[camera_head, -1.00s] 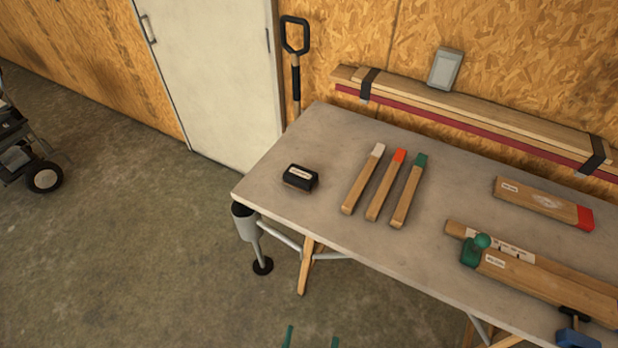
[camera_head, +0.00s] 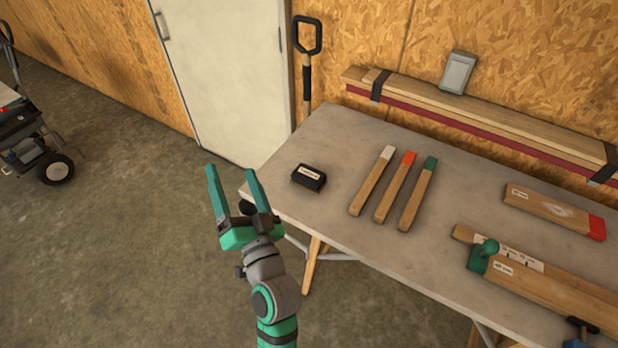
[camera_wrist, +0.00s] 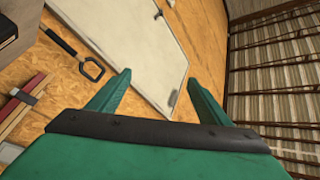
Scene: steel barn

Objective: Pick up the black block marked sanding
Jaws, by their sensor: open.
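The black block (camera_head: 309,178) with a white label lies on the left part of the grey table (camera_head: 330,135). The label is too small to read. My gripper (camera_head: 232,172) is open and empty, raised at the left of the block and apart from it, by the table's left corner. In the wrist view my gripper (camera_wrist: 158,90) shows two spread green fingers with nothing between them.
Three wooden sticks with white, red and green (camera_head: 418,195) ends lie right of the block. A white door (camera_head: 225,75) and a shovel handle (camera_head: 307,60) stand behind.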

